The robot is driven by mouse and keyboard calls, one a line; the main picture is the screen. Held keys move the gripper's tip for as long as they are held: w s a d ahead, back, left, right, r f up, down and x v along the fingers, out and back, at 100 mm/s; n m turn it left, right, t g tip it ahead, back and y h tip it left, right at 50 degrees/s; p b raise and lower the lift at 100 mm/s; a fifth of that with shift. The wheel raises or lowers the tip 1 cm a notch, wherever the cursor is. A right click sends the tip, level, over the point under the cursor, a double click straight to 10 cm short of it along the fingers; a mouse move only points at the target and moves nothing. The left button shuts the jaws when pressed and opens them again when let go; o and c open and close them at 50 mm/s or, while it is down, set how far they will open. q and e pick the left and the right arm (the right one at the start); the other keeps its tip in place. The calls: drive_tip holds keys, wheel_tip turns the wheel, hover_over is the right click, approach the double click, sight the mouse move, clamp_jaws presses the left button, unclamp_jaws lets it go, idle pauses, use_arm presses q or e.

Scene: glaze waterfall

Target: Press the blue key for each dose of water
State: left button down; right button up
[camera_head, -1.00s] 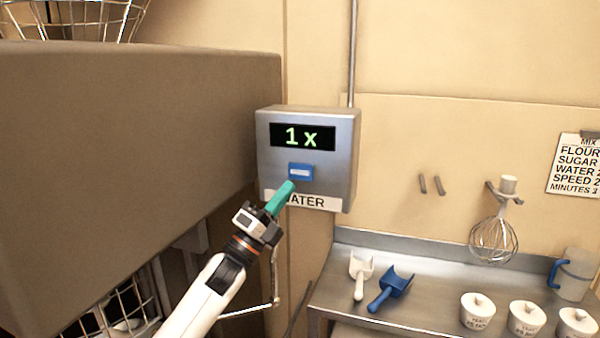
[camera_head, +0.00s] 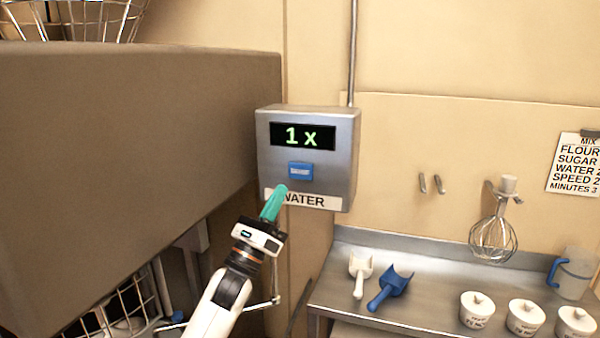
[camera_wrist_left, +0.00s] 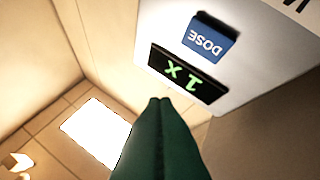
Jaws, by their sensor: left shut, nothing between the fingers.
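The grey water dispenser box (camera_head: 345,165) hangs on the wall in the head view, with a "WATER" label (camera_head: 308,201) along its bottom. Its dark display (camera_head: 303,136) reads "1 x" in green. The blue key (camera_head: 300,171) sits below the display. In the left wrist view the key (camera_wrist_left: 208,42) reads "DOSE" upside down beside the display (camera_wrist_left: 188,76). My left gripper (camera_head: 280,190) is shut and empty, its green fingertips just below and left of the key, overlapping the label's left end. In the wrist view the fingertips (camera_wrist_left: 160,101) are apart from the key. My right gripper is not in view.
A large brown cabinet (camera_head: 130,150) fills the left. A steel counter (camera_head: 430,290) at lower right holds a white scoop (camera_head: 360,272), a blue scoop (camera_head: 390,287), several lidded pots (camera_head: 478,309) and a jug (camera_head: 572,275). A whisk (camera_head: 493,235) hangs above, beside a recipe card (camera_head: 575,165).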

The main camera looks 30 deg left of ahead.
sight(301, 167)
use_arm(q)
drive_tip(key=shift+w+h, duration=0.1)
drive_tip(key=shift+h, duration=0.2)
drive_tip(key=shift+w+a+b, duration=0.3)
drive_tip(key=shift+w+a, duration=0.05)
drive_tip(key=shift+w, duration=1.05)
drive_tip(key=shift+w+a+b, duration=0.35)
drive_tip(key=shift+w, duration=1.05)
drive_tip(key=shift+w+a+b, duration=0.3)
drive_tip(key=shift+w+a, duration=0.05)
drive_tip(key=shift+w, duration=1.05)
drive_tip(key=shift+w+b, duration=0.2)
drive_tip(key=shift+b, duration=0.1)
drive_tip(key=shift+w+a, duration=0.1)
drive_tip(key=shift+w, duration=0.15)
drive_tip(key=shift+w+a+b, duration=0.1)
drive_tip(key=shift+w+b, duration=0.3)
drive_tip(key=shift+b, duration=0.05)
drive_tip(key=shift+s+d, duration=0.2)
drive_tip(key=shift+s, duration=0.65)
